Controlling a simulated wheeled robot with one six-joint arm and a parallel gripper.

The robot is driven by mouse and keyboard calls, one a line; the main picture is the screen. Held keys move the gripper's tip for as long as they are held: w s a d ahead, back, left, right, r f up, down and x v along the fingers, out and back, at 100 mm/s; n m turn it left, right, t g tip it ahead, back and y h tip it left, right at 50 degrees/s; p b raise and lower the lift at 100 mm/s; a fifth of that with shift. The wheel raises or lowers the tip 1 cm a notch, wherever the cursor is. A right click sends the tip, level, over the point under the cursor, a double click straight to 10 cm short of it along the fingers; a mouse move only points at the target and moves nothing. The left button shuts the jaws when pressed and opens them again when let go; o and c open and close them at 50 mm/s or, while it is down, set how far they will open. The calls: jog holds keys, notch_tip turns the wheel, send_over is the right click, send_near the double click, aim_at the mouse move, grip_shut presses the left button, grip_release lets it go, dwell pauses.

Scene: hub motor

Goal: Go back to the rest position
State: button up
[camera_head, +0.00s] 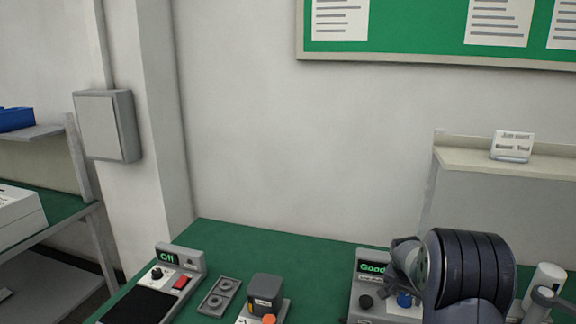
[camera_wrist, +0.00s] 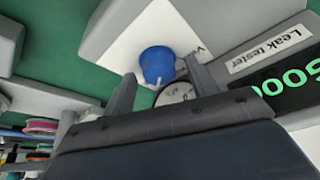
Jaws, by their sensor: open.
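My gripper (camera_wrist: 160,68) is open in the wrist view, its two grey fingers apart. A blue knob (camera_wrist: 157,62) on the leak tester (camera_wrist: 225,95) shows beyond and between the fingertips; I cannot tell whether they touch it. Nothing is seen held in the fingers. In the head view the leak tester (camera_head: 358,290) stands at the right of the green bench, with its display reading "Good". Its blue knob (camera_head: 404,299) shows beside my dark arm.
A shelf (camera_head: 460,157) with a small sign rises behind my arm. The bench's back middle is clear.

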jog(key=v, duration=1)
jog(key=x, duration=1)
jog(key=shift+d+r+p, duration=0.1)
jog(key=shift+p, duration=0.6)
jog(key=shift+n+y+p, duration=0.3)
jog(key=shift+n+p, duration=0.4)
jog(key=shift+n, duration=0.1)
jog(key=shift+n+t+p, duration=0.3)
jog(key=shift+n+p, duration=0.2)
jog(key=shift+p, duration=0.1)
jog(key=shift+r, duration=0.15)
jog(key=s+a+r+m+g+h+b, duration=0.15)
jog(key=a+r+m+b, duration=0.3)
jog(key=r+b, duration=0.45)
jog(key=shift+m, duration=0.55)
jog(key=shift+s+d+p+x, duration=0.15)
jog(key=shift+d+p+x, duration=0.1)
jog(key=shift+x, duration=1.35)
jog(key=shift+s+d+p+x, duration=0.1)
jog(key=shift+p+x, duration=0.1)
jog(key=shift+x, duration=1.35)
